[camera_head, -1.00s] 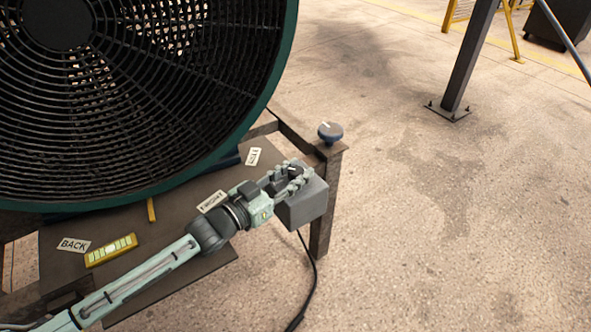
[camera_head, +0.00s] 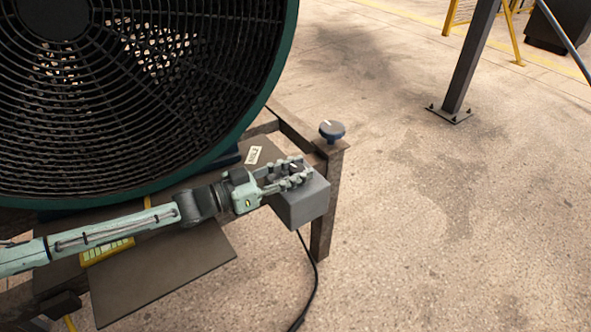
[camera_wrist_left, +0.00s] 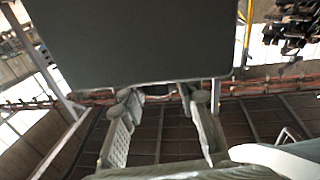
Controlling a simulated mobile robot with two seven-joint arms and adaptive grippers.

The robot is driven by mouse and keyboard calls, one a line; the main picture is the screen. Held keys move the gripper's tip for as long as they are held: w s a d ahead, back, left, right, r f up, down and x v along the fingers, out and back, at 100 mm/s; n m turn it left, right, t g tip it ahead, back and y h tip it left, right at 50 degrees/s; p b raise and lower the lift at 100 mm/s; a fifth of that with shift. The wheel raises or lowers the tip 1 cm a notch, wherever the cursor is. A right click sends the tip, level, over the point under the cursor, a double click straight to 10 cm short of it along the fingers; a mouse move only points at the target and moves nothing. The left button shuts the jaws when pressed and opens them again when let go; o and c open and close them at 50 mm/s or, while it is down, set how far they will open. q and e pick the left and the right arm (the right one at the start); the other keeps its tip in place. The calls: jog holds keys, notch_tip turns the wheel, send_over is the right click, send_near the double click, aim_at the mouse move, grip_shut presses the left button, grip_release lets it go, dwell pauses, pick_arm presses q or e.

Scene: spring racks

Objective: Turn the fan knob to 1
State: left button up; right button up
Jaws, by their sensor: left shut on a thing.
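A grey control box (camera_head: 300,205) sits at the right corner of the fan's stand, with a cable hanging from it. A small dark knob (camera_head: 294,167) with a light mark is on top of it, partly hidden by my fingers. My left gripper (camera_head: 297,171) is shut on this knob, one finger on each side. I cannot read the knob's setting. In the left wrist view, the box's grey face (camera_wrist_left: 140,40) fills the top, and the fingers (camera_wrist_left: 163,96) reach to its edge around a dark part. The big fan (camera_head: 130,90) stands behind. My right gripper is not in view.
A yellow level (camera_head: 105,250) and a small label (camera_head: 253,155) lie on the stand. A dark metal post (camera_head: 468,60) stands farther back. The floor at right is clear.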

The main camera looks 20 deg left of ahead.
aim_at(296, 168)
pick_arm(q)
jog(key=o, duration=1.2)
jog(key=shift+c, duration=0.2)
notch_tip(296, 168, up, 10)
jog(key=shift+r, duration=0.1)
